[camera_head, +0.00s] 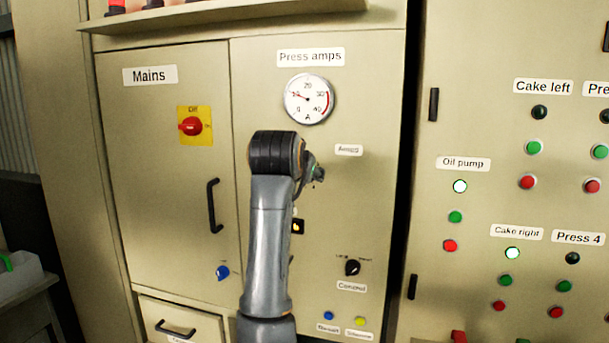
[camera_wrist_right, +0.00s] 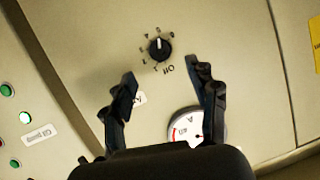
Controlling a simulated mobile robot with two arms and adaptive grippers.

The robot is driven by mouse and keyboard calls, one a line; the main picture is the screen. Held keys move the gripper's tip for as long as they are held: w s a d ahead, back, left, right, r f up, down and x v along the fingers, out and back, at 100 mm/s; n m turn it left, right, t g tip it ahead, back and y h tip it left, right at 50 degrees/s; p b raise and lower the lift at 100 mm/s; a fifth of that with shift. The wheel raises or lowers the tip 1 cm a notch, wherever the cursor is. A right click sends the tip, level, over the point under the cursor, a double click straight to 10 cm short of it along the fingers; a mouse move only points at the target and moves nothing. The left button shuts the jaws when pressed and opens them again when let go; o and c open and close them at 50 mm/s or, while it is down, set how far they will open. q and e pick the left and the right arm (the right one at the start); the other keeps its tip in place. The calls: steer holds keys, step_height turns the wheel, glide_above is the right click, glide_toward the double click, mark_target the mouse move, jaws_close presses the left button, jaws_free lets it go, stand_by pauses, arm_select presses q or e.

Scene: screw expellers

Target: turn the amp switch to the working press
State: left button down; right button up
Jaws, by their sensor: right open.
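The amp switch is a round black knob (camera_wrist_right: 160,48) with a white pointer line, ringed by small marks and the word OFF. In the right wrist view its pointer points to the top of the picture, away from OFF. In the head view the knob is hidden behind my right arm. My right gripper (camera_wrist_right: 163,82) is open and empty, its fingers spread on either side below the knob in the picture, with no visible contact. The round Press amps gauge (camera_head: 308,99) reads about 10; it also shows in the right wrist view (camera_wrist_right: 184,125). My left gripper is not in view.
A red Mains switch (camera_head: 192,126) on a yellow plate and a black door handle (camera_head: 214,206) are at left. A black Control knob (camera_head: 352,267) sits lower right. A panel of buttons and lamps, with the Oil pump lamp (camera_head: 460,186) lit, stands at right. A shelf (camera_head: 220,14) juts out above.

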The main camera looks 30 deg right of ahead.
steer(key=v, duration=0.3)
steer(key=shift+s+a+r, duration=0.1)
steer(key=shift+s+a, duration=0.15)
steer(key=shift+s, duration=0.05)
